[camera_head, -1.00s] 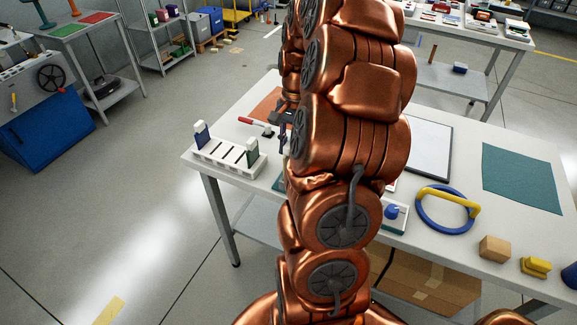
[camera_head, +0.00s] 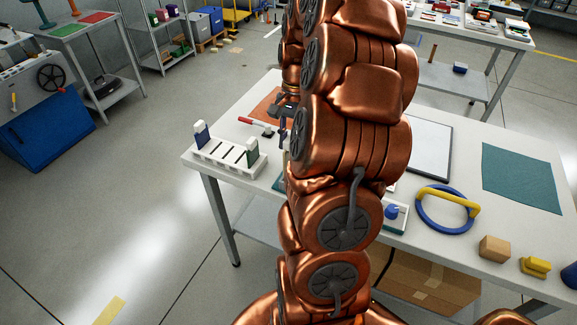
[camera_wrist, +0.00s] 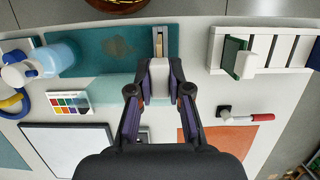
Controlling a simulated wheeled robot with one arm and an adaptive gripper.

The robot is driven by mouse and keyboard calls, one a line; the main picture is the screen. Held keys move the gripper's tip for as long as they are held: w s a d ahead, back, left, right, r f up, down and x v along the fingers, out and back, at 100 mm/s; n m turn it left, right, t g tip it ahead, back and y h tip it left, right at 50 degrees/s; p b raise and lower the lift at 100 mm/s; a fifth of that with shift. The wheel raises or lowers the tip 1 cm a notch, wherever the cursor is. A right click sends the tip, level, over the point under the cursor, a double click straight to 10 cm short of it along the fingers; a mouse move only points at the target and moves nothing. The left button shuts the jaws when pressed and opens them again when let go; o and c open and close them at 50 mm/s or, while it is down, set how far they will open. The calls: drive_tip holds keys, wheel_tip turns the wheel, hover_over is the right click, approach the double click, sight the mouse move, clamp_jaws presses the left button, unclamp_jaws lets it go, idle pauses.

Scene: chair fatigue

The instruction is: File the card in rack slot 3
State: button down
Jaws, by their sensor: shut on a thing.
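My gripper (camera_wrist: 159,88) is shut on a white block, apparently the card (camera_wrist: 159,74), seen end-on in the wrist view above the teal mat. A narrow tan-grey strip shows just beyond it; I cannot tell whether it belongs to the card. In the head view my gripper (camera_head: 283,112) is partly hidden by my arm, right of the rack, and the card cannot be made out. The white slotted rack (camera_head: 222,161) stands near the table's left end. It holds a blue-and-white card (camera_head: 201,133) at its left end and a green-and-white card (camera_head: 252,152) at its right. Slots between them look empty.
A red-handled tool (camera_wrist: 245,117) lies beside the rack, near an orange sheet (camera_wrist: 222,140). A teal mat (camera_wrist: 110,50), colour chart (camera_wrist: 70,102), blue-white bottle (camera_wrist: 55,60) and framed white board (camera_wrist: 70,145) lie on the other side.

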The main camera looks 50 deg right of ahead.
drive_tip(key=shift+a+v, duration=0.2)
drive_tip(key=shift+v, duration=0.7)
drive_tip(key=shift+a+v, duration=0.2)
drive_tip(key=shift+v, duration=0.75)
drive_tip(key=shift+s+r, duration=0.1)
drive_tip(key=shift+s, duration=0.05)
